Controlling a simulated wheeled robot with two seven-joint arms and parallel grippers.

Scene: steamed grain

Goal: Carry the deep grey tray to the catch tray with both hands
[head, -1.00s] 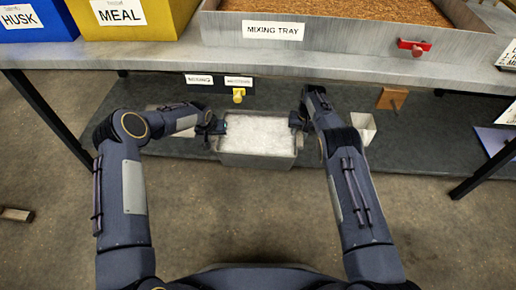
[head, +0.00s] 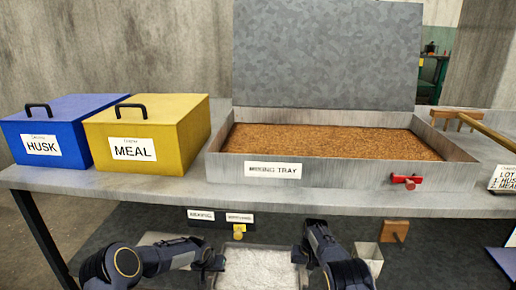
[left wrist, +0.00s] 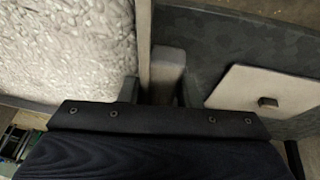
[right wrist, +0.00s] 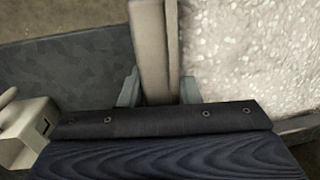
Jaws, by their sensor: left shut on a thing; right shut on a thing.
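The deep grey tray, full of whitish, glossy, crinkled material, is at the bottom of the head view below the bench; its rim shows in the left wrist view (left wrist: 144,40) and the right wrist view (right wrist: 172,40). My left gripper (head: 216,262) is shut on its left side, with the fingers around a grip there (left wrist: 160,90). My right gripper (head: 302,256) is shut on the opposite side, also around a grip (right wrist: 160,88). The tray's front is cut off by the head view's lower edge. I cannot identify a catch tray by label.
The bench holds a blue HUSK box (head: 85,110), a yellow MEAL box (head: 185,125) and a grain-filled mixing tray (head: 340,175) with a red handle (head: 406,182). A yellow knob (head: 239,232) is under the bench edge. A pale open container (head: 367,257) stands right of my right gripper.

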